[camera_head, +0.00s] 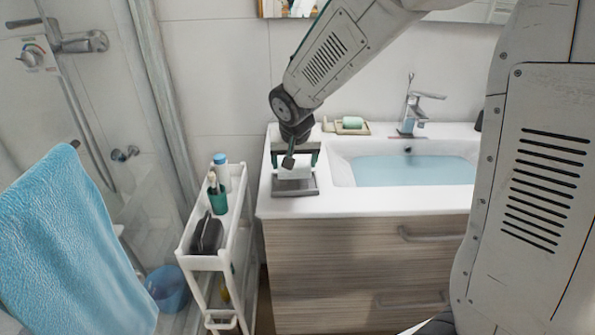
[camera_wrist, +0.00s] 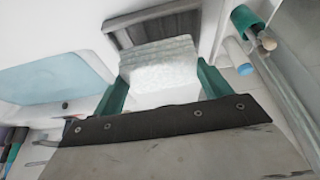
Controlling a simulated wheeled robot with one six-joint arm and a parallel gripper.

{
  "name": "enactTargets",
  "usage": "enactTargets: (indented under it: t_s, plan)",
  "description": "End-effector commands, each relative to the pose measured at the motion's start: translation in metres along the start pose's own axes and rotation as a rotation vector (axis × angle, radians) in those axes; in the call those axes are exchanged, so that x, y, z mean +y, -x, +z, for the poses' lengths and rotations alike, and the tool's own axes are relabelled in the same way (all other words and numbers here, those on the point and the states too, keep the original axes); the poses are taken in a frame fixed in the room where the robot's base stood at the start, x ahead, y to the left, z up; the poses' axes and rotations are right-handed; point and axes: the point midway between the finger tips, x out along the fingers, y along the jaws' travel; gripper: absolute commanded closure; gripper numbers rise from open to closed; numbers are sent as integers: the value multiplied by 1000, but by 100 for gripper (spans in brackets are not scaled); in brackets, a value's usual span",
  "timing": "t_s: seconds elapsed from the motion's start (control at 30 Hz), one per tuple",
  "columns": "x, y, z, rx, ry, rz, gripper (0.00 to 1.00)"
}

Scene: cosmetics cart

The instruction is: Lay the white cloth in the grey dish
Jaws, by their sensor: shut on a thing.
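The white cloth (camera_wrist: 160,62) is a folded, textured block between the two green fingers of my gripper (camera_wrist: 160,82) in the wrist view. In the head view my gripper (camera_head: 295,165) points down over the left end of the washbasin counter, shut on the cloth (camera_head: 294,171). The grey dish (camera_head: 297,188) lies on the counter directly below. In the wrist view the dish (camera_wrist: 125,36) shows behind the cloth, with its slatted bottom partly covered. The cloth is over or in the dish; I cannot tell whether it touches the bottom.
A filled basin (camera_head: 412,170) and a tap (camera_head: 412,108) are to the right. A soap dish with green soap (camera_head: 352,123) sits behind. A narrow white cart (camera_head: 228,235) with bottles and a dark bag stands left of the cabinet. A blue towel (camera_head: 75,240) hangs at far left.

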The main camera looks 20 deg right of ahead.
Motion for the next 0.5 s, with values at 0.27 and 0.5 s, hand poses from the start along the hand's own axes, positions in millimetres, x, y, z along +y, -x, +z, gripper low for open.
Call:
enactTargets:
  t_s: [0.27, 0.5]
  plan:
    - [1, -31, 15, -3, 1, 1, 52]
    - [1, -32, 16, -3, 1, 1, 52]
